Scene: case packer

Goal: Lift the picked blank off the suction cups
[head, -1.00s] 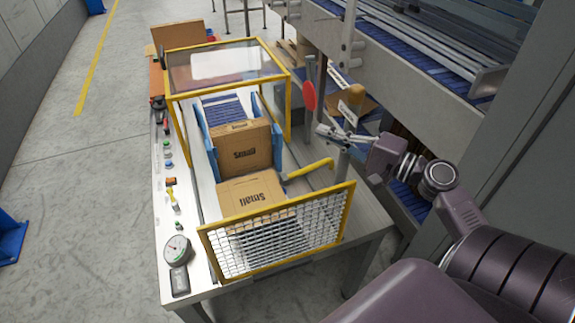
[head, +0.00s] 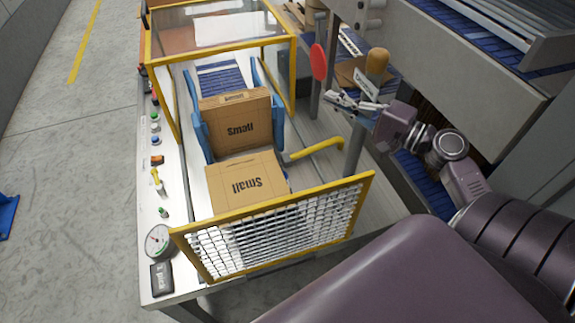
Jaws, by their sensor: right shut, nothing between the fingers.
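A brown cardboard piece marked "Small" (head: 246,185) lies tilted in the machine behind the yellow mesh guard. A second cardboard panel (head: 236,124), its "Small" print upside down, stands behind it between blue side guides. I cannot tell whether they are one blank or two. No suction cups can be made out. My right gripper (head: 334,100) is shut and empty, to the right of the cardboard, near a grey post and the red disc. It touches no cardboard. My left gripper is not in view.
The yellow mesh guard (head: 280,232) closes the machine's near end. A yellow handle (head: 318,148) sticks out right of the cardboard. A yellow-framed clear cover (head: 218,32) stands behind. A red disc (head: 318,61) is near my gripper. Open floor (head: 70,160) lies left.

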